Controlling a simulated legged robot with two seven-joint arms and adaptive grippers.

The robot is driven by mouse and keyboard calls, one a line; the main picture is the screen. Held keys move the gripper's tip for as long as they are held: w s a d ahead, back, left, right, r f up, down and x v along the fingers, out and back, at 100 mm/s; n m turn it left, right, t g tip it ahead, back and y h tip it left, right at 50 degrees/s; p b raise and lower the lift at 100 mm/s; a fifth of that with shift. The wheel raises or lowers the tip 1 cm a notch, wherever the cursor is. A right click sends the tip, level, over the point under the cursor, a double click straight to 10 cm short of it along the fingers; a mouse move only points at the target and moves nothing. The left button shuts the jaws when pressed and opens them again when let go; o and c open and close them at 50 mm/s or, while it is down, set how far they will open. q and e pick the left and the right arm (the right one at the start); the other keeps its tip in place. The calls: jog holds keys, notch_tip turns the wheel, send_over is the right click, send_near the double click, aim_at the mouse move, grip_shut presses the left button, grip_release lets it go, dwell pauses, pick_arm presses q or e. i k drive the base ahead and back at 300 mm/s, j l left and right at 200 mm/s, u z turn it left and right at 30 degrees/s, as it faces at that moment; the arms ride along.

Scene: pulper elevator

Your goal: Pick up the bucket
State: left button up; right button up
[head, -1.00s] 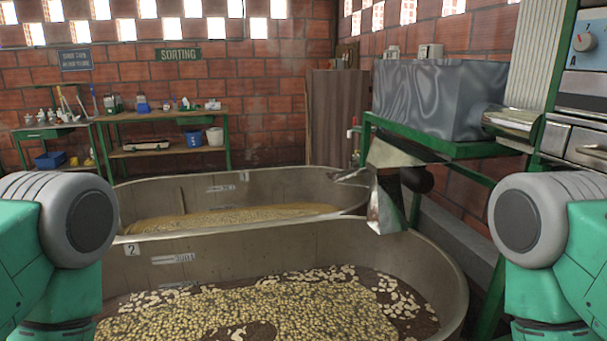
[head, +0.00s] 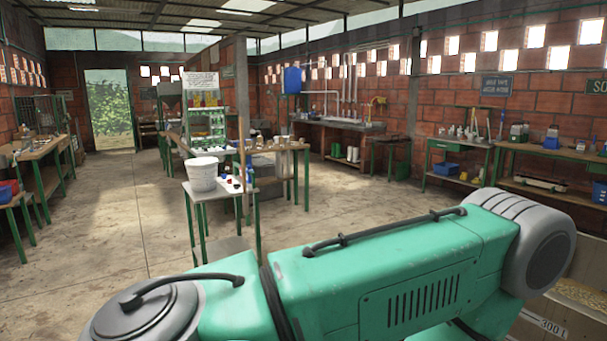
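A white bucket (head: 202,175) stands upright on a small green-legged table (head: 232,190) left of the middle in the head view. Small dark and red items lie on the tabletop right of the bucket. Neither of my grippers is in view. A large green and grey link of my own arm fills the lower right and hides the floor there. Nothing touches the bucket.
Bare concrete floor (head: 110,230) lies left of the small table. A long workbench (head: 45,148) runs along the left wall. Benches with tools (head: 560,155) line the brick wall at right. A tub edge (head: 560,310) shows at lower right. A doorway (head: 110,110) opens at the back.

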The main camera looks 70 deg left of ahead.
aim_at(202, 172)
jog(key=u, duration=2.95)
jog(key=i+j+u, duration=0.4)
jog(key=i, duration=0.5)
jog(key=i+u, duration=0.35)
jog(key=i, duration=0.5)
jog(key=i+j+z, duration=0.1)
jog(key=i+z, duration=0.2)
jog(key=i, duration=0.25)
jog(key=i+j+z, duration=0.3)
jog(key=i, duration=0.25)
jog(key=i+j+z, duration=0.3)
jog(key=i, duration=0.2)
jog(key=l, duration=0.05)
